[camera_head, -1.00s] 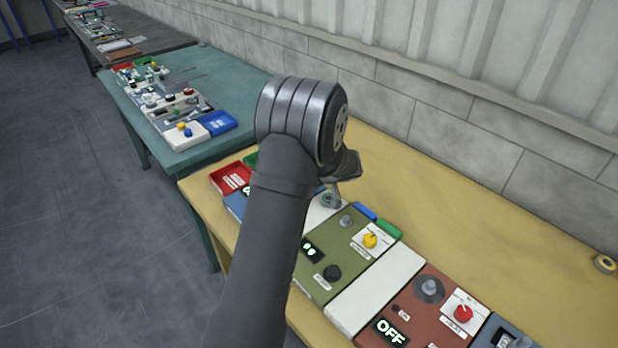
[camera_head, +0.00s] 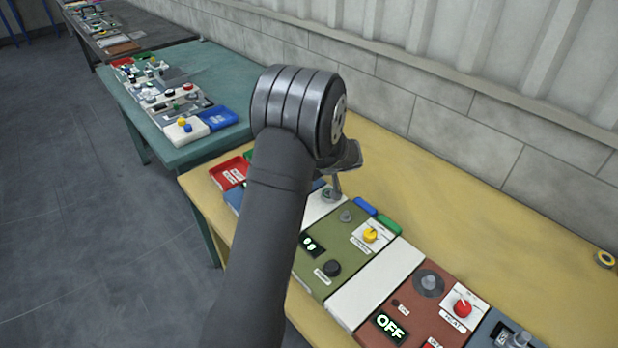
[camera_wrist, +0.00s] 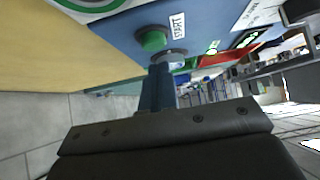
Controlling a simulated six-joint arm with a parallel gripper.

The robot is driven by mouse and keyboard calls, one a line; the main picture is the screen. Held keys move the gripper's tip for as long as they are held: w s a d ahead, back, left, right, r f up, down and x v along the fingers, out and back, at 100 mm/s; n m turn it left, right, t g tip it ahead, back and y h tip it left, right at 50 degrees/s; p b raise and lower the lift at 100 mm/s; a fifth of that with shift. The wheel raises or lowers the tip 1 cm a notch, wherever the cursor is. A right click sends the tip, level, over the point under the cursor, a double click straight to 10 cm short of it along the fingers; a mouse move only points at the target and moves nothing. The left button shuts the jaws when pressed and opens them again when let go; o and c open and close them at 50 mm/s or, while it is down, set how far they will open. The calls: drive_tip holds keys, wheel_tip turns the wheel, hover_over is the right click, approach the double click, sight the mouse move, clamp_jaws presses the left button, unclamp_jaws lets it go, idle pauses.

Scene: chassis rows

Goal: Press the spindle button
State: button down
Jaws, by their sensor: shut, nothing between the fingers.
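I cannot read a spindle label in any view. In the wrist view, a blue panel (camera_wrist: 205,38) carries a green button (camera_wrist: 153,40) beside a START label (camera_wrist: 177,25). A grey round piece (camera_wrist: 170,57) sits next to that button. My gripper (camera_wrist: 158,85) is shut and empty, its fingers pointing toward the grey piece; contact cannot be told.
An olive panel (camera_head: 325,262) has a yellow knob (camera_head: 370,235) and a black knob (camera_head: 331,268). A brown-red panel (camera_head: 415,310) has a red knob (camera_head: 462,307) and an OFF display (camera_head: 390,327). A red tray (camera_head: 229,171) lies left.

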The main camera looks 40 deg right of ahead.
drive_tip(key=v, duration=1)
drive_tip(key=shift+r, duration=0.5)
